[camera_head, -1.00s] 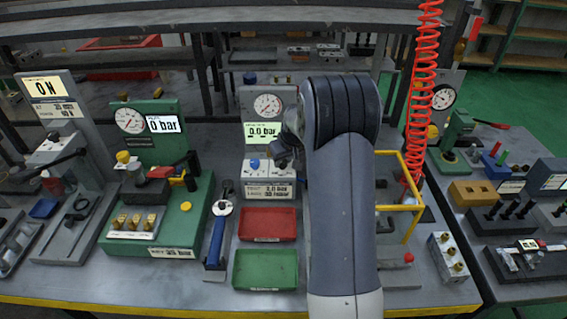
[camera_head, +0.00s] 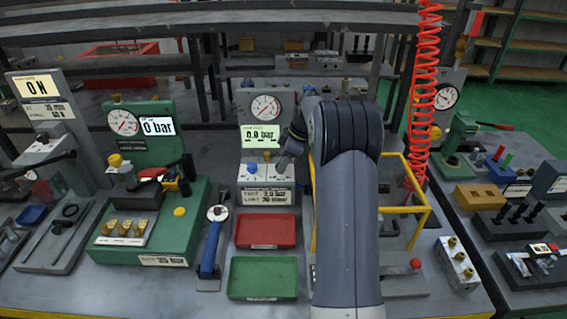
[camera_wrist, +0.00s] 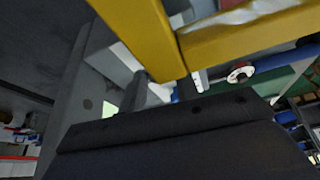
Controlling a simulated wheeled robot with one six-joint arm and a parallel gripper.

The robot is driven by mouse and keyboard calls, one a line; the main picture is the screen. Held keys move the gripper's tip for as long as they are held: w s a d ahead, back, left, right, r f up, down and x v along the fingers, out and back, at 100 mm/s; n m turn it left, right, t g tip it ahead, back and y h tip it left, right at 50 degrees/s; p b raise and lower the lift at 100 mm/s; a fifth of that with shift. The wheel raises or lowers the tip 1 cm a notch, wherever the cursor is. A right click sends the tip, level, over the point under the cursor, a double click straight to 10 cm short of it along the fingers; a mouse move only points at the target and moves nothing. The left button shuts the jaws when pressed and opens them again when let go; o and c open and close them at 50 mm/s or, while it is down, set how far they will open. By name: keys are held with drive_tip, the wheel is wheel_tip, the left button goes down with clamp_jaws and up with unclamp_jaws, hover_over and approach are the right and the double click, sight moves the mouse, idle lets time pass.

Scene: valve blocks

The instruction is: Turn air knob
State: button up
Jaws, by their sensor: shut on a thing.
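The test station (camera_head: 265,196) stands at the middle of the bench, with a round gauge (camera_head: 265,108) and a lit display (camera_head: 261,137) reading about 0.0 bar. A blue knob (camera_head: 252,169) shows on its front, left of my gripper. My gripper (camera_head: 285,166) is at the right part of the station's front. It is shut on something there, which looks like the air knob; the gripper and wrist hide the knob. The wrist view is mostly filled by dark parts of mine and a yellow bar, and the jaws' contact does not show.
A yellow frame (camera_head: 419,209) stands close to the right of my arm; its yellow bar (camera_wrist: 230,42) crosses the wrist view. A red tray (camera_head: 265,245) and a green tray (camera_head: 235,293) lie in front of the station. A blue-handled tool (camera_head: 210,248) lies to the left.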

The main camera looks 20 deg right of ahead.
drive_tip(key=n+g, duration=0.1)
drive_tip(key=n, duration=0.1)
drive_tip(key=n+g+p, duration=0.1)
drive_tip(key=n, duration=0.2)
drive_tip(key=shift+w, duration=0.2)
drive_tip(key=shift+n+p, duration=0.3)
drive_tip(key=o, duration=1)
drive_tip(key=shift+y, duration=0.3)
drive_tip(key=shift+d+r, duration=0.1)
drive_tip(key=v, duration=1)
drive_tip(key=shift+w+d+r, duration=0.1)
drive_tip(key=shift+r, duration=0.2)
drive_tip(key=shift+f, duration=0.1)
drive_tip(key=x, duration=1)
drive_tip(key=shift+f, duration=0.3)
